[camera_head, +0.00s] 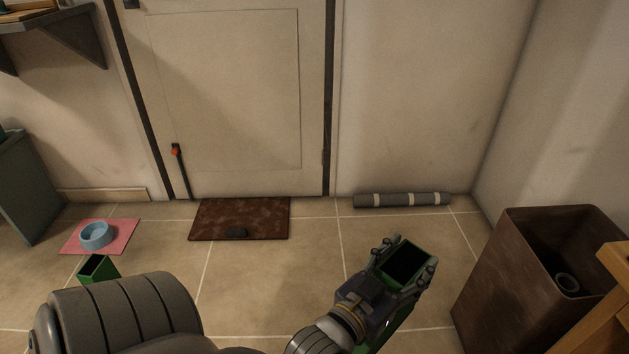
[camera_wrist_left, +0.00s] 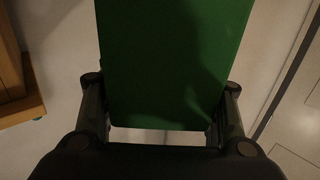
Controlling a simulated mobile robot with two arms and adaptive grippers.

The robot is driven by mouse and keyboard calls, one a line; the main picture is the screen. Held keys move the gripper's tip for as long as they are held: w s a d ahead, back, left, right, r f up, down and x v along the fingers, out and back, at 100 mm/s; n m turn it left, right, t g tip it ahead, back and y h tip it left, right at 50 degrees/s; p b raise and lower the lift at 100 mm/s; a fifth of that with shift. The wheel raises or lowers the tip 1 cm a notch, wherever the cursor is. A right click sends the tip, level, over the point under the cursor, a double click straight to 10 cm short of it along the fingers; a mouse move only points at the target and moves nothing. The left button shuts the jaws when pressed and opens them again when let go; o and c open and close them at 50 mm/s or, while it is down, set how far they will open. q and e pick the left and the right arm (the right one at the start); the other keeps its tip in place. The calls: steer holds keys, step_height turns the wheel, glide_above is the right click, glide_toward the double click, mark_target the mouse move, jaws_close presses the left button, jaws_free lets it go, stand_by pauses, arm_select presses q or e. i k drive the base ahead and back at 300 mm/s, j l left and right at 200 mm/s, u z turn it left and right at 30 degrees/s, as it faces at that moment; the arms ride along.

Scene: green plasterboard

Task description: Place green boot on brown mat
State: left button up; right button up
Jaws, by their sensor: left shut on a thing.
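A green boot (camera_head: 404,263) is held by my left gripper (camera_head: 397,268), right of the middle in the head view. Its dark open top faces up, and part of it is hidden by the gripper and arm. In the left wrist view, the green boot (camera_wrist_left: 175,60) fills the space between the two fingers. A second green boot (camera_head: 97,269) stands on the floor at the left, partly hidden by my arm. The brown mat (camera_head: 265,212) lies in front of the door, left of and beyond the gripper. My right gripper is not in view.
A pink mat (camera_head: 127,230) with a blue bowl (camera_head: 96,235) is at the left. A grey roll (camera_head: 402,200) lies by the wall. A brown bin (camera_head: 500,280) stands at right. Tiled floor between is clear.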

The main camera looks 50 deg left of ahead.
mark_target(214, 216)
steer(key=j+u, duration=0.1)
steer(key=u, duration=0.3)
steer(key=i+u, duration=0.1)
steer(key=u, duration=0.35)
steer(key=i+j+u, duration=0.1)
steer(key=u, duration=0.3)
steer(key=i+u, duration=0.35)
steer(key=i, duration=0.15)
steer(key=i+u, duration=0.3)
steer(key=i, duration=0.2)
steer(key=i+l+u, duration=0.35)
steer(key=i+l, duration=0.2)
steer(key=i, duration=0.3)
steer(key=i+l, duration=0.2)
steer(key=i, duration=0.35)
